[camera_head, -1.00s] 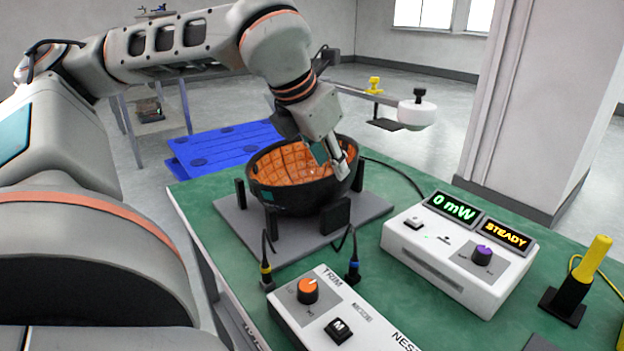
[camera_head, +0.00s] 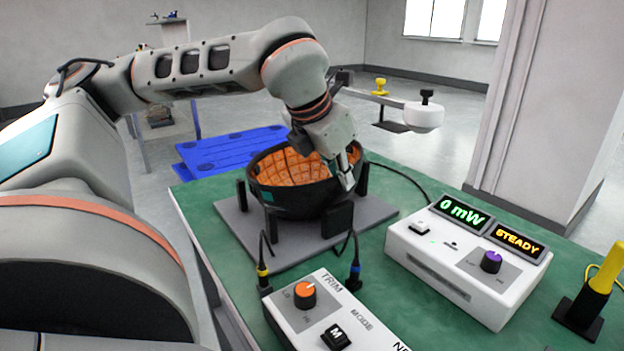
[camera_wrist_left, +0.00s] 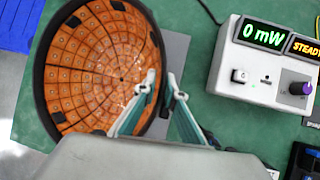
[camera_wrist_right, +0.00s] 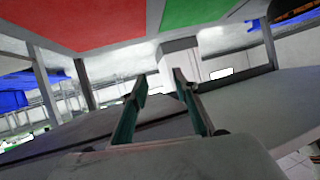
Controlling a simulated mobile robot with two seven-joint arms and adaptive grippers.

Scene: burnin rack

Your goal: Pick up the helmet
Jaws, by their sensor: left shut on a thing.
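The helmet (camera_head: 290,198) is an upturned black shell with an orange tiled inside. It sits in a cradle of black posts on a grey plate (camera_head: 243,238) on the green table. My left gripper (camera_head: 347,172) comes down from above at the helmet's right rim and is shut on it. In the left wrist view the fingers (camera_wrist_left: 157,98) stand either side of the helmet's black rim (camera_wrist_left: 155,62), one inside and one outside. My right gripper (camera_wrist_right: 160,84) shows only in the right wrist view; its fingers are apart with nothing between them.
A white meter box (camera_head: 455,262) reading 0 mW and STEADY stands right of the helmet. A white trim box (camera_head: 325,318) is in front, with cables close to the helmet. A yellow-handled tool (camera_head: 600,275) stands far right. A blue pallet (camera_head: 230,150) lies on the floor behind.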

